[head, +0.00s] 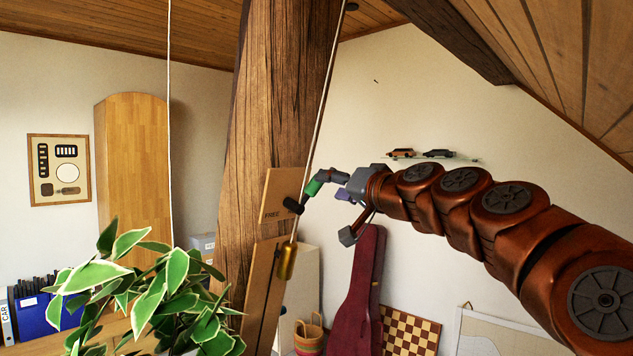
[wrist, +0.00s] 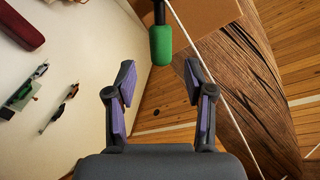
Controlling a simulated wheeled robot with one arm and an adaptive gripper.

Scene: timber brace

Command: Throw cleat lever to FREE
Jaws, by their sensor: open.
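The cleat lever has a green grip (head: 313,187) and a black pivot end (head: 292,205) at the right edge of a wooden board (head: 283,190) marked FREE, on the timber post. In the head view the grip points up and right from the pivot. In the wrist view the green grip (wrist: 161,45) hangs on a dark stem, centred just beyond the fingertips. My gripper (head: 334,207) is right of the lever, and its upper finger appears close to the grip. In the wrist view my gripper (wrist: 160,80) is open, with nothing between its purple pads.
A rope (head: 322,95) runs down past the lever to a brass weight (head: 287,260). The timber post (head: 270,110) stands behind the board. A leafy plant (head: 150,290) fills the lower left. A red instrument case (head: 359,290) and a chessboard (head: 410,332) are below my arm.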

